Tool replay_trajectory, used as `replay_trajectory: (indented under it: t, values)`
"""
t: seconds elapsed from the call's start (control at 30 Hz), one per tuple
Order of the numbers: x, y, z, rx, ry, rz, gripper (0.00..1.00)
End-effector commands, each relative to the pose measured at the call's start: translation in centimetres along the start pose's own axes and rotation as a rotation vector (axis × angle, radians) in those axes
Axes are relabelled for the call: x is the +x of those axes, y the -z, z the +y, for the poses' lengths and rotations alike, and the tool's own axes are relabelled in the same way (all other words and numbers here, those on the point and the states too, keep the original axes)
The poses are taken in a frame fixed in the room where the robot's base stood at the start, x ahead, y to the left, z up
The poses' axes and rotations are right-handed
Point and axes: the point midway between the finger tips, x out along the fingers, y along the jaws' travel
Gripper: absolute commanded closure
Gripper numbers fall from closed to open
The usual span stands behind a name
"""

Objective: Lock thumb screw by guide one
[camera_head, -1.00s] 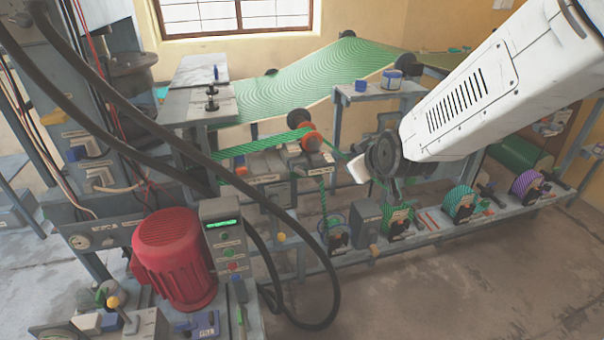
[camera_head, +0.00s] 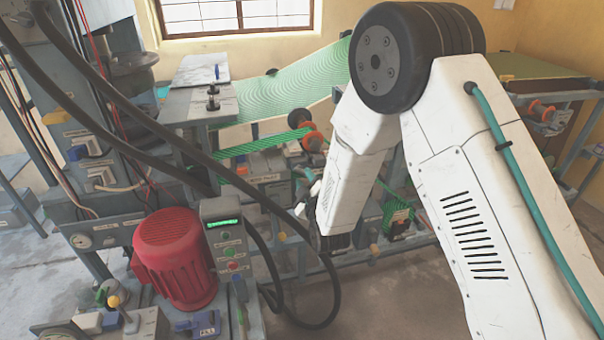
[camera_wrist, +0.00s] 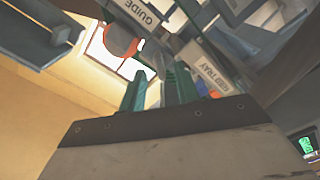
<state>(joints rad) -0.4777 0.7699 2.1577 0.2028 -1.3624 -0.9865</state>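A plate lettered GUIDE (camera_wrist: 141,10) is at the top of the wrist view, beyond my fingertips. I cannot tell from the label which guide it is, and I cannot make out a thumb screw for certain. My gripper (camera_wrist: 157,85) shows two green fingers standing apart, with nothing visibly held between them. The fingers point up toward the guide parts and do not clearly touch them. In the head view, my arm hangs in front of the machine's middle and hides part of the guide area.
An orange roller (camera_wrist: 118,42) and a FEED TRAY label (camera_wrist: 204,66) lie near my fingers. In the head view, orange rollers (camera_head: 314,141) carry a green striped web (camera_head: 290,90). Black hoses (camera_head: 325,290), a red motor (camera_head: 172,260) and a control box (camera_head: 228,240) stand left of my arm.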

Motion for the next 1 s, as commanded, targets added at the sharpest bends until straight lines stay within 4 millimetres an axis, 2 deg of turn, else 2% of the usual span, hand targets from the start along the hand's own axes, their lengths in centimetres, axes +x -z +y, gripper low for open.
replay_trajectory:
  t: [0.1,0.23,0.6,0.7,0.73,1.0]
  values:
    - [1.9,-0.1,0.0,0.001,-0.001,-0.001,0.68]
    - [3.3,-0.1,0.0,0.001,0.0,0.0,0.68]
    - [4.0,0.0,0.0,0.001,0.001,-0.001,0.68]
    - [4.0,0.0,0.0,0.001,0.001,-0.001,0.96]
    - [4.0,0.0,0.0,0.001,0.001,-0.001,1.0]
    - [4.0,0.0,0.0,0.013,0.002,-0.001,1.0]
